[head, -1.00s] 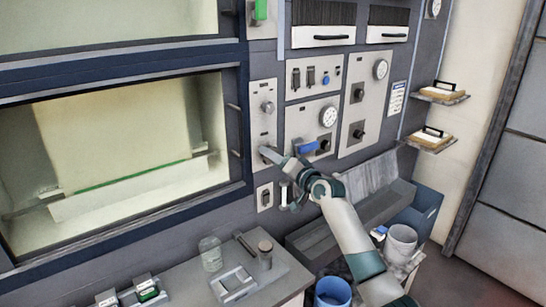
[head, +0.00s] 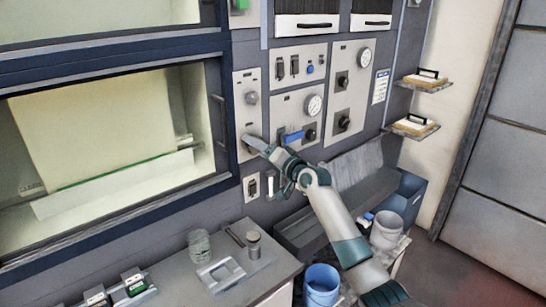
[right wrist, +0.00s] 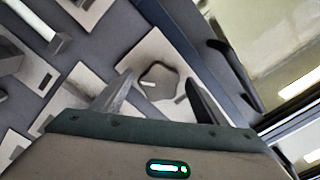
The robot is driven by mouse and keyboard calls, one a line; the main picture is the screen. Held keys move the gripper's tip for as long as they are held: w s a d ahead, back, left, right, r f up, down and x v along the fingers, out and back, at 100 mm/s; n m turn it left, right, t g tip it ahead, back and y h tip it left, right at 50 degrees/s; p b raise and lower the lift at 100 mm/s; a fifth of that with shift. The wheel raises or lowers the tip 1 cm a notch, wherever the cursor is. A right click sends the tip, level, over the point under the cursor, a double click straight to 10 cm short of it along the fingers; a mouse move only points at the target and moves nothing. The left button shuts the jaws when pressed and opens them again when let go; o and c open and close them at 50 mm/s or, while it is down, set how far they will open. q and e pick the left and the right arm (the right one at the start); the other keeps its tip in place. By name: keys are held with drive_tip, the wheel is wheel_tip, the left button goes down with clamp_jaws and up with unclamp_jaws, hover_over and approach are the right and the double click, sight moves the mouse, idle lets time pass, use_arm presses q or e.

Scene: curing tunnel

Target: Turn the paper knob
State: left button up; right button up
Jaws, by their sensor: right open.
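A dark grey lobed knob (right wrist: 160,82) with a pale pointer mark sits on a light plate in the right wrist view. My right gripper (right wrist: 158,98) is open, with one finger on each side of the knob; I cannot tell whether they touch it. In the head view my right gripper (head: 256,144) is at the lower part of the narrow light panel (head: 240,116) beside the window, and it hides what is behind it. Another round knob (head: 251,98) shows higher on that panel. I cannot read any label naming the paper knob. My left gripper is not in view.
Right of the gripper are a blue handle (head: 293,136), a dial (head: 313,104) and dark knobs (head: 343,121). A window handle (head: 220,122) stands out on the left. Below is a counter with a glass jar (head: 199,244) and a grey holder (head: 221,274).

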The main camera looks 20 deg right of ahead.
drive_tip(key=b+v, duration=0.5)
drive_tip(key=v, duration=1.2)
drive_tip(key=shift+s, duration=0.15)
drive_tip(key=shift+d, duration=0.1)
